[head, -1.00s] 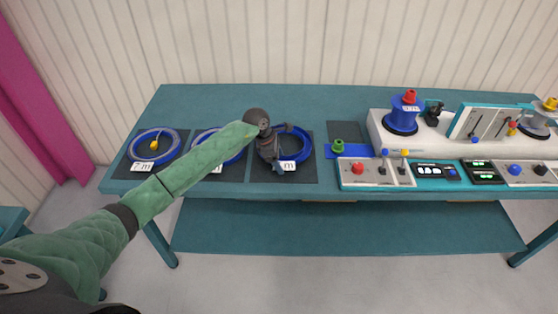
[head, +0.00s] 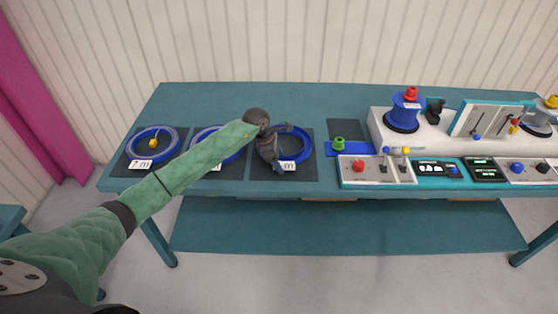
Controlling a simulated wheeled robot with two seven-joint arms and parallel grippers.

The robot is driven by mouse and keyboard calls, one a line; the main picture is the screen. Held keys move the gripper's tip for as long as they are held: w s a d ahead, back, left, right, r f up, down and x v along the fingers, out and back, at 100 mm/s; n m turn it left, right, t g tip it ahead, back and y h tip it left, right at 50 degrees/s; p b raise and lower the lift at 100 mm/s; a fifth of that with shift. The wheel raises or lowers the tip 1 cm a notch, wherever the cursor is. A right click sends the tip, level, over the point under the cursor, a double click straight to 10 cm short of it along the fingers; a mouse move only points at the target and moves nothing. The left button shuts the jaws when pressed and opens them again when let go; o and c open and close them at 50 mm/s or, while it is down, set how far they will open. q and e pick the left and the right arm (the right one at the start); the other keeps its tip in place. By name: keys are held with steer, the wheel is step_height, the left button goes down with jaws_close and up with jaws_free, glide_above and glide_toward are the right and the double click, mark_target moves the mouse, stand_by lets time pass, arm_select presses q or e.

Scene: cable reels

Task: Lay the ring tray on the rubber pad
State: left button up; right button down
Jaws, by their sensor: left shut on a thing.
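The ring tray (head: 304,149) is a round blue tray at the right end of a row of similar blue rings. It appears over a dark square pad (head: 303,172) near the table's front edge; whether it touches the pad is hard to tell. My left gripper (head: 279,169) reaches over its left side and is shut on its rim, hiding that part. A white label with an "m" shows at its front. Another dark pad (head: 346,128) lies bare behind the green knob; which pad is the rubber one I cannot tell. My right gripper is out of view.
Two more blue rings, the left ring (head: 173,142) and the middle ring (head: 202,136), lie on dark pads to the left. A green knob (head: 338,143) on a blue plate stands right, beside control panels (head: 358,180) and a blue reel (head: 405,108). The table's back left (head: 210,100) is clear.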

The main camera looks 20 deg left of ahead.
arm_select(q)
steer(key=shift+f+b, duration=0.2)
steer(key=shift+b, duration=0.2)
steer(key=o, duration=2)
steer(key=shift+o, duration=0.2)
steer(key=shift+r, duration=0.2)
steer(key=shift+r+p, duration=0.85)
steer(key=shift+r, duration=3)
